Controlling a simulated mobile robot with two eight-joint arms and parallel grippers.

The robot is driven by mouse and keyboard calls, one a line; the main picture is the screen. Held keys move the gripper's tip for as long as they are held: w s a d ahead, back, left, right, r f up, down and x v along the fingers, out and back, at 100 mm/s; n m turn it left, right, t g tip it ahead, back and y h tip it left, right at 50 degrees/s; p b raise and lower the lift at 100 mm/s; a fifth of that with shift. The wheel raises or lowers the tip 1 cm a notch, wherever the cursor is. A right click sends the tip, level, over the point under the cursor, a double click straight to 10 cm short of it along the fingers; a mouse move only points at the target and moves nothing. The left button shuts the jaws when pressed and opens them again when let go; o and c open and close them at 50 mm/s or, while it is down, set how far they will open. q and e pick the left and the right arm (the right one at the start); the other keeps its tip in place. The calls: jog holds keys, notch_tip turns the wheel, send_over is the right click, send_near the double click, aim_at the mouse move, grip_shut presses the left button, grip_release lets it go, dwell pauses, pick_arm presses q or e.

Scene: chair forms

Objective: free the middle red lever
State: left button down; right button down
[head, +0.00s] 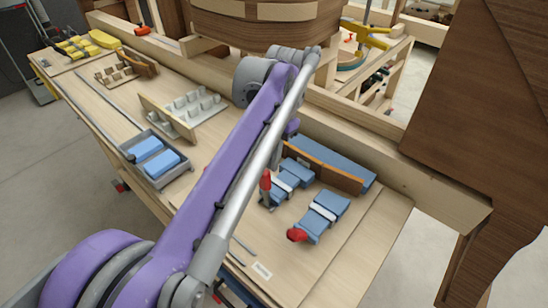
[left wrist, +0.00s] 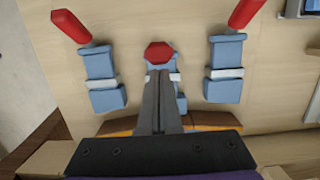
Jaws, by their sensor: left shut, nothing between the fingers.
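Three blue clamps with red levers stand in a row in the left wrist view. The middle red lever (left wrist: 158,53) stands up toward the camera, and its blue clamp (left wrist: 181,103) is partly covered by my fingers. The left red lever (left wrist: 80,27) and right red lever (left wrist: 246,13) lean away from their clamps. My left gripper (left wrist: 158,76) is shut and empty, its tips close to the middle lever; I cannot tell if they touch. In the head view the middle lever (head: 266,180) is upright, one outer lever (head: 297,235) lies low, and the third is hidden by my arm.
A brown board (head: 325,170) stands along the back of the clamps. A grey tray with blue blocks (head: 162,165), a wooden rack (head: 185,115) and yellow tools (head: 85,45) lie farther left. A large wooden panel (head: 475,90) rises at the right.

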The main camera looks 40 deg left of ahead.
pick_arm(q)
jog(key=shift+s+a+r+t+p, duration=0.1)
jog(key=shift+s+t+p, duration=0.25)
jog(key=shift+s+t, duration=0.9)
jog(key=s+f+t, duration=0.1)
jog(key=s+t, duration=0.1)
jog(key=s, duration=0.4)
jog(key=shift+s+a+f+t, duration=0.25)
jog(key=shift+s+f+t, duration=0.05)
jog(key=shift+t, duration=0.05)
pick_arm(e)
jog(key=shift+v, duration=1)
